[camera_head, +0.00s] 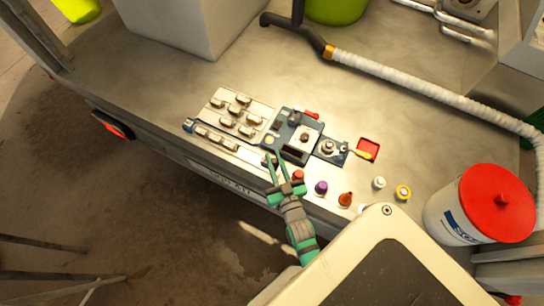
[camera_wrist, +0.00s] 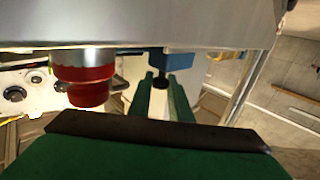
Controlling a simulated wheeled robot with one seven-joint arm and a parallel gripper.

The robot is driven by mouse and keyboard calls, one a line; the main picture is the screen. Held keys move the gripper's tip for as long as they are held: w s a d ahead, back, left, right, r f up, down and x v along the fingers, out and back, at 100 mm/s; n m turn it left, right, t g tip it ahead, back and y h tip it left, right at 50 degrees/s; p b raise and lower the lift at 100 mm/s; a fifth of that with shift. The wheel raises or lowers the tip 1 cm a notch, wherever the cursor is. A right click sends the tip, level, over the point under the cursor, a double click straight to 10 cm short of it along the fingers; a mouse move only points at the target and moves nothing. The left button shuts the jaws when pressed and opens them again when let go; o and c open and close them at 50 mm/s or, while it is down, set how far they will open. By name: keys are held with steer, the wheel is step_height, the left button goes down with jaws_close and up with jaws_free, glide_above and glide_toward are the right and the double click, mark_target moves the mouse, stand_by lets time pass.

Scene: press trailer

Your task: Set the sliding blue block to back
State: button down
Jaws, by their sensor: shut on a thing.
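My green gripper (camera_head: 274,162) is at the front edge of the control panel, its fingers pointing away from the robot and closed around a small part there. In the wrist view, the fingertips (camera_wrist: 160,86) meet at a small dark piece below a blue part (camera_wrist: 179,60), which I take to be the sliding blue block. The grip contact is small and partly hidden by the fingers. In the head view, a blue plate with a dark slot (camera_head: 297,153) lies just beyond and right of the fingers.
A red button (camera_head: 298,175) stands close right of the fingers; a red knob (camera_wrist: 85,80) shows large in the wrist view. Purple (camera_head: 321,187) and orange (camera_head: 345,199) knobs are farther right. A white bucket with a red lid (camera_head: 497,203) stands at right.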

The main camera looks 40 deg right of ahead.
steer(key=shift+f, duration=0.1)
steer(key=c, duration=1.7)
jaws_free()
steer(key=shift+s, duration=0.1)
steer(key=shift+o, duration=0.2)
steer(key=v, duration=1)
steer(key=shift+s+a, duration=0.2)
steer(key=shift+s, duration=0.15)
steer(key=s+a+r+n+y, duration=0.1)
steer(key=s+a+r+y, duration=0.1)
steer(key=a, duration=0.6)
steer(key=s+a+r+n+y, duration=0.2)
steer(key=s+a+r, duration=0.1)
steer(key=a+r, duration=0.2)
steer(key=s+a+r+n+g+y, duration=0.1)
steer(key=s+a+r+y, duration=0.1)
steer(key=a, duration=0.8)
steer(key=shift+s+a+r+n+y, duration=0.3)
steer(key=shift+s+a+r+y, duration=0.1)
steer(key=shift+s+r, duration=0.4)
